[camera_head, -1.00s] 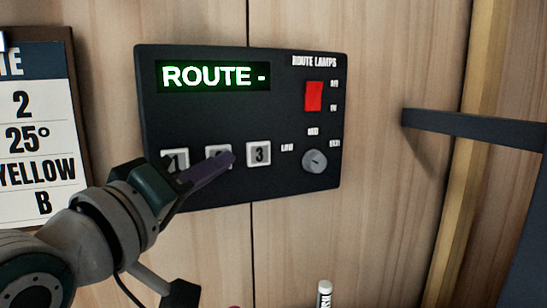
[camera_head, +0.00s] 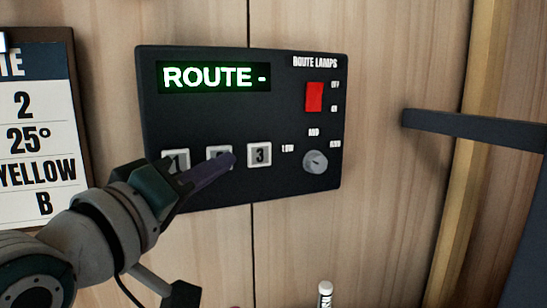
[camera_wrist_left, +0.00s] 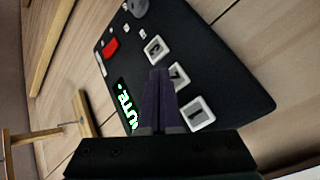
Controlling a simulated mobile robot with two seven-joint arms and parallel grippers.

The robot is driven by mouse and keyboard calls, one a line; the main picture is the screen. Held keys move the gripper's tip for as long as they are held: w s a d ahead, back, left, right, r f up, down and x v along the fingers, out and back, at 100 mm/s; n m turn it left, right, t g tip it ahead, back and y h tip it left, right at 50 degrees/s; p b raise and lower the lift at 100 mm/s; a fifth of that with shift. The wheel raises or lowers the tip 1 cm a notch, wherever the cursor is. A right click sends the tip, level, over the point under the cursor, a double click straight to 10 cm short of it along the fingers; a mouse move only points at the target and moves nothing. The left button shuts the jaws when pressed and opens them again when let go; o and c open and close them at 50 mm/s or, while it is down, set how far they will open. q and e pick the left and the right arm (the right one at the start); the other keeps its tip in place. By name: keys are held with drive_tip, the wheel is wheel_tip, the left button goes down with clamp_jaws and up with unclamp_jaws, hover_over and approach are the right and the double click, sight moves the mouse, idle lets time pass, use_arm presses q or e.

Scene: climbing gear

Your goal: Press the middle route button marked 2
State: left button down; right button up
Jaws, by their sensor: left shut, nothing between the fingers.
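A black control panel (camera_head: 290,190) is on the wooden wall, with a green display (camera_head: 213,77) reading "ROUTE -". Its white buttons 1 (camera_head: 178,160), 2 (camera_head: 217,153) and 3 (camera_head: 259,155) sit in a row. My left gripper (camera_head: 230,158) is shut and empty, its purple fingertips in front of the right part of button 2, which they partly hide. In the left wrist view the shut fingers (camera_wrist_left: 160,75) point at the panel beside the middle button (camera_wrist_left: 179,75). I cannot tell whether they touch it. My right gripper is not in view.
The panel also has a red switch (camera_head: 314,97) and a grey knob (camera_head: 315,162). A route card (camera_head: 25,135) showing 2, 25°, YELLOW and B hangs at left.

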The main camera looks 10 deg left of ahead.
use_arm(q)
drive_tip(key=shift+w, duration=0.1)
idle(0.7)
drive_tip(key=shift+w+a, duration=0.25)
drive_tip(key=shift+w, duration=0.05)
drive_tip(key=shift+w+a, duration=0.2)
drive_tip(key=shift+w, duration=0.1)
idle(0.7)
idle(0.3)
drive_tip(key=shift+s+d+r+p, duration=0.1)
drive_tip(key=shift+s+d+p, duration=0.15)
drive_tip(key=shift+s+p, duration=0.1)
drive_tip(key=shift+s+d, duration=0.2)
drive_tip(key=shift+s, duration=0.15)
drive_tip(key=shift+p, duration=0.3)
